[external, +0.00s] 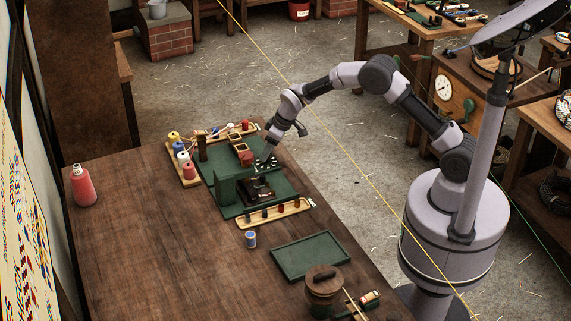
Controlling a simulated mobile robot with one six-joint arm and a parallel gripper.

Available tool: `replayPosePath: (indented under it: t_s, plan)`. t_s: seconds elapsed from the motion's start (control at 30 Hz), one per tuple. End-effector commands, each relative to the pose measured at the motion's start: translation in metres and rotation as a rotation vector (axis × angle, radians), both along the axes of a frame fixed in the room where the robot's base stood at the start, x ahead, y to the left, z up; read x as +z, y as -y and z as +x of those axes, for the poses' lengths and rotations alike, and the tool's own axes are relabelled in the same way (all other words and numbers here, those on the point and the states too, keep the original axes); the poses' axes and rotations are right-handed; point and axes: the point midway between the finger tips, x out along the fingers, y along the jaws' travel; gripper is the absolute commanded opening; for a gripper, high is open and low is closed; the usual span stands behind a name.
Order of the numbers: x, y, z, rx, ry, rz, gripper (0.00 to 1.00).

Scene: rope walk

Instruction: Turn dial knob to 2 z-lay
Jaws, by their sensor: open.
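A green machine (228,188) stands on a green base near the far right part of the wooden table. A small dark panel with white marks (266,166) is on its right side; the dial knob cannot be made out there, and its setting is too small to read. My gripper (266,158) is open and points down right at this panel. Its fingers hide part of the panel, and I cannot tell whether they touch anything. A small red-brown block (246,158) sits just left of the fingers.
A wooden tray with spools (187,165) lies left of the machine, and a narrow wooden tray (275,214) lies in front of it. A blue tin (250,239), green tray (310,255) and lidded pot (323,290) stand nearer. A red bottle (82,186) is far left. The table's middle-left is clear.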

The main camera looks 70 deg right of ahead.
Motion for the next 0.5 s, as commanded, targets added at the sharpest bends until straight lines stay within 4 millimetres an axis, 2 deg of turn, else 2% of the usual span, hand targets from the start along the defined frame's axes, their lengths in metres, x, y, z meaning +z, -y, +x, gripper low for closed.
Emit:
replayPosePath:
  t_s: [0.1, 0.4, 0.5]
  plan:
    - [-0.0100, -0.0001, 0.0039, 0.000, 0.000, 0.000, 0.50]
    - [-0.0112, -0.0001, 0.0049, 0.000, 0.000, 0.000, 0.50]
    - [-0.0111, 0.0000, 0.0049, 0.000, 0.000, 0.000, 0.30]
